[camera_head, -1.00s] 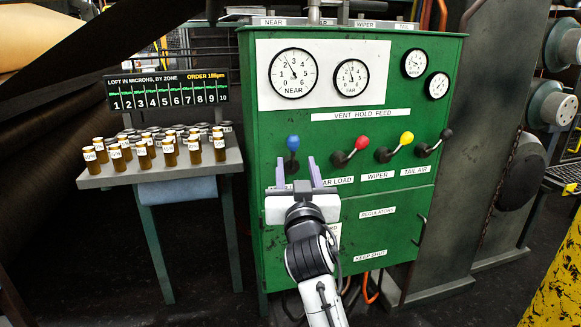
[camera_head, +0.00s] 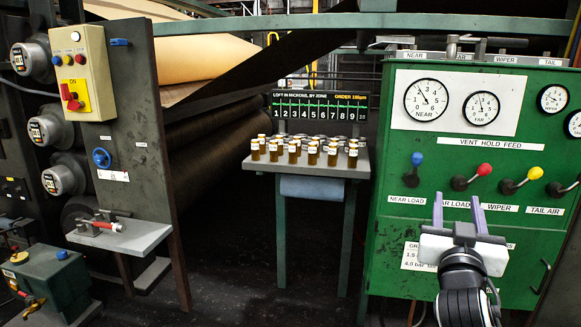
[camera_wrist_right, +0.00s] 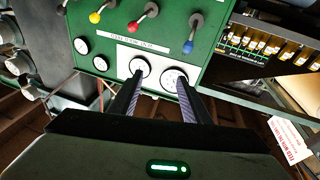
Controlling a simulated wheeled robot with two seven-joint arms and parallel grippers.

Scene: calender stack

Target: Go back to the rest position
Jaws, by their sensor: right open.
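My right gripper (camera_head: 459,216) is in front of the green control cabinet (camera_head: 400,250), below the row of levers. Its two fingers are apart with nothing between them. In the right wrist view the open fingers (camera_wrist_right: 158,103) point toward the cabinet (camera_wrist_right: 112,62) and its gauges. The blue-knobbed lever (camera_head: 415,165) stands upright, just up and left of the fingers in the head view, apart from them. The red (camera_head: 478,174) and yellow (camera_head: 525,178) levers lean to the right. My left gripper is not in view.
A small table (camera_head: 262,171) with several amber bottles (camera_head: 292,152) stands left of the cabinet under a loft display (camera_head: 318,108). Farther left are a dark machine frame (camera_head: 140,150), a switch box (camera_head: 80,72) and a grey shelf (camera_head: 135,238). Dark floor (camera_head: 260,265) lies open between them.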

